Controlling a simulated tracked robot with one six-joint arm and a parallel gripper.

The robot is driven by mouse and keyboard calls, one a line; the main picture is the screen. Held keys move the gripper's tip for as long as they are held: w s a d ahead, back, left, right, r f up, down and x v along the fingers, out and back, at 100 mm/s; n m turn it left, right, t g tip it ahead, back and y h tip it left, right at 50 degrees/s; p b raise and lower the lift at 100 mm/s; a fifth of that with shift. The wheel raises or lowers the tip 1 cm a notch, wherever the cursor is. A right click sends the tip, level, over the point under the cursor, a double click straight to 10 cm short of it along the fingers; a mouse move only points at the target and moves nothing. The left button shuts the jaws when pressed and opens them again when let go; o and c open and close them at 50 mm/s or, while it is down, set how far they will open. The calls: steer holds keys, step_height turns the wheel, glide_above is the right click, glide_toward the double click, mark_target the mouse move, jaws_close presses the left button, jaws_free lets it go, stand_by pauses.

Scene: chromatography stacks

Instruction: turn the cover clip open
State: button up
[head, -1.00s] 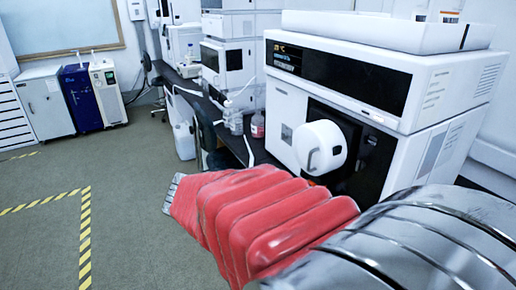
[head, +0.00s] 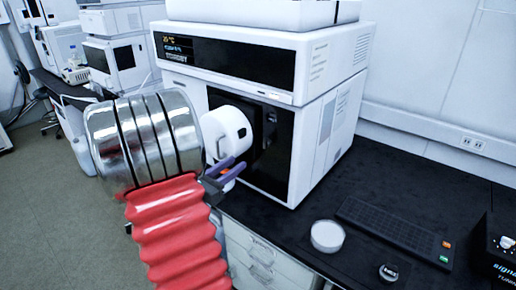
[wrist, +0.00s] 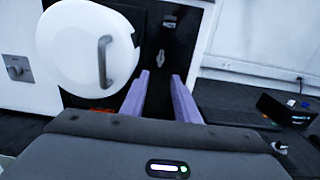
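The white round cover (head: 228,130) stands out from the front of the white instrument. In the wrist view the cover (wrist: 75,45) is at the upper left, with a grey handle (wrist: 104,60) on its face. A small metal fitting (wrist: 163,60) sits on the dark panel right of the cover. A grey plate with a knob (wrist: 17,68) is on the white front at far left. I cannot tell for sure which is the clip. My gripper (head: 236,170) has two purple fingers, apart and empty; in the wrist view (wrist: 161,76) they point at the dark panel below the metal fitting.
The white instrument (head: 215,85) stands on a black bench. To its right lie a round white dish (head: 327,236), a dark keypad (head: 395,230), a small black puck (head: 389,272) and a black box (head: 495,250). White drawers (head: 262,255) are under the bench.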

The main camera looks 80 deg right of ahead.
mark_target(264, 145)
steer(key=shift+d, duration=0.1)
steer(key=x, duration=1.3)
steer(key=shift+s+d, duration=0.2)
steer(key=shift+d, duration=0.05)
steer(key=shift+c, duration=0.5)
jaws_close()
steer(key=shift+a, duration=0.1)
